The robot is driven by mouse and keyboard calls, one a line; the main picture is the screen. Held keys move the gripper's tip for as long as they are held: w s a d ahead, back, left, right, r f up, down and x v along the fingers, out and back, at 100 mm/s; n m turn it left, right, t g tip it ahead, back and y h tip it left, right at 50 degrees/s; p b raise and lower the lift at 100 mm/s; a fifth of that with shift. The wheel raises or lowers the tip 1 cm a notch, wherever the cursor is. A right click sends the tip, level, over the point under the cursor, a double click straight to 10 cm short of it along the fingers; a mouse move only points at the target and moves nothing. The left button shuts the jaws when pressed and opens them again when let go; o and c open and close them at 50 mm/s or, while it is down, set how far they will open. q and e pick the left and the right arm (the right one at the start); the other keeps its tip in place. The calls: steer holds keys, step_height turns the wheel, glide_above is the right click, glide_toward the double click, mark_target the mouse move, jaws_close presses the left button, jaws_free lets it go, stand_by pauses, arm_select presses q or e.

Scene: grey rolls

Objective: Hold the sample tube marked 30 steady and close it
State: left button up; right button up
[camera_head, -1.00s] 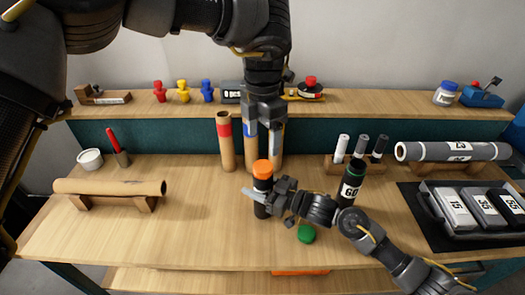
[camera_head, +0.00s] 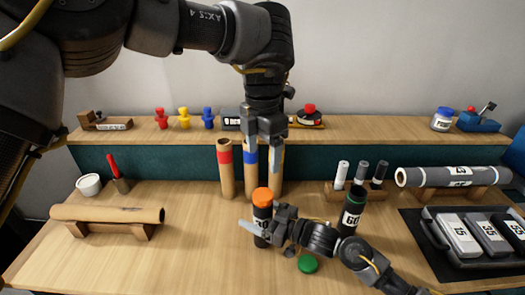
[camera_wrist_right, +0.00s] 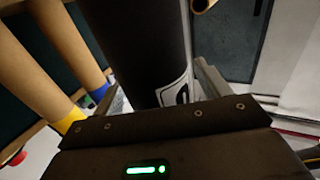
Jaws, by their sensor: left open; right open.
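A black tube (camera_head: 261,238) with an orange cap (camera_head: 262,197) on top stands upright on the table. Its label is mostly covered by my right gripper, so I cannot read the number. My right gripper (camera_head: 262,230) is open, its fingers on either side of the tube's body. In the right wrist view the tube (camera_wrist_right: 145,45) stands between the spread fingers, with a bit of white label showing. My left gripper (camera_head: 262,165) is open and empty, pointing down above the orange cap with a gap between.
An open black tube marked 60 (camera_head: 352,212) stands to the right. A green cap (camera_head: 307,263) lies in front. Cardboard tubes (camera_head: 226,170) stand behind. A rack of small cylinders (camera_head: 360,190), a grey roll (camera_head: 455,176) and a tray (camera_head: 440,243) are at right.

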steer(key=b+v, duration=0.1)
steer(key=v, duration=0.9)
steer(key=shift+s+d+b, duration=0.15)
steer(key=shift+d+b, duration=0.25)
steer(key=shift+f, duration=0.1)
